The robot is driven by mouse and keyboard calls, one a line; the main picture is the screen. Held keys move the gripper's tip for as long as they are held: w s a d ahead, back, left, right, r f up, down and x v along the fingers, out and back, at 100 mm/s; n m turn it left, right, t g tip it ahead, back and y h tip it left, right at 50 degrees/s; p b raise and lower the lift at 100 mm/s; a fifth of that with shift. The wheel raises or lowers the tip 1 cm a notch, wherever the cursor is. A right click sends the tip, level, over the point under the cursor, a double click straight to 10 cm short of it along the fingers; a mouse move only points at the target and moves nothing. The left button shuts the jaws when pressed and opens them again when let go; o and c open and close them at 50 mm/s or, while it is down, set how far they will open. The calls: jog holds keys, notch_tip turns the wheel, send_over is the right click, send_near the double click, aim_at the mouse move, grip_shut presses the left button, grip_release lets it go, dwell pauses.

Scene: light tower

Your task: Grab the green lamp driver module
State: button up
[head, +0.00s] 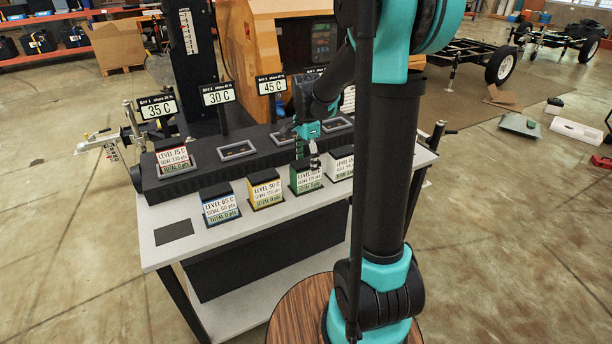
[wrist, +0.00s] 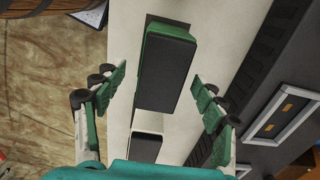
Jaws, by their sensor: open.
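The green lamp driver module (head: 305,181) stands on the light table in the front row, with a label on its front face. In the wrist view the module (wrist: 167,70) shows its black top and green sides. My gripper (head: 313,160) is just above it in the head view. In the wrist view my gripper (wrist: 160,75) is open, one finger on each side of the module, with gaps on both sides. It holds nothing. In the head view, my gripper partly covers the module.
A yellow module (head: 266,190) stands left of the green one, a white one (head: 341,166) right. A blue module (head: 220,203) is further left. A red module (head: 174,158) sits in the black rack (head: 205,178) behind; other rack slots look empty. A bare dark pad (head: 174,230) lies at the table's left.

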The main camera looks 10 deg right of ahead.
aim_at(305, 174)
jog(key=shift+w+a+f, duration=0.1)
jog(key=shift+a+f, duration=0.05)
jog(key=shift+f, duration=2.7)
jog(key=shift+c, duration=0.3)
grip_shut()
